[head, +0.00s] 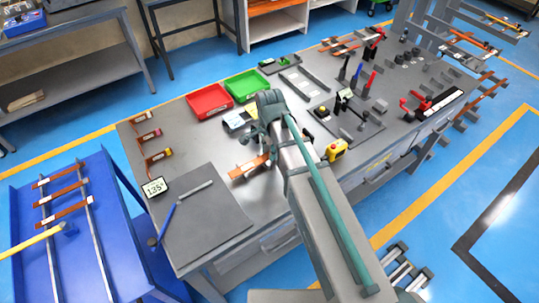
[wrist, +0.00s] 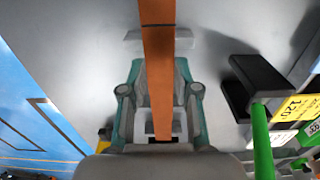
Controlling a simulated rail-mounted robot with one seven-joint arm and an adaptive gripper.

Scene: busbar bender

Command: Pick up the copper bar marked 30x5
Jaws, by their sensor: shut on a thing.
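A flat copper bar (wrist: 158,75) runs lengthwise through the wrist view, with a thin dark line across it near the top. My gripper (wrist: 158,42) is shut on this bar, one finger on each side. In the head view the copper bar (head: 247,168) shows just left of my arm, over the grey bench. My fingers are mostly hidden there behind the arm. No 30x5 marking is legible on the bar. I cannot tell for sure whether the bar touches the bench.
Several copper bars with coloured tags, one of them yellow-tagged (head: 158,156), lie at the bench's left. A 135° card (head: 155,187), dark mat (head: 205,225), red tray (head: 209,101) and green tray (head: 246,85) are nearby. A blue cart (head: 120,235) holds more bars. Tools crowd the right.

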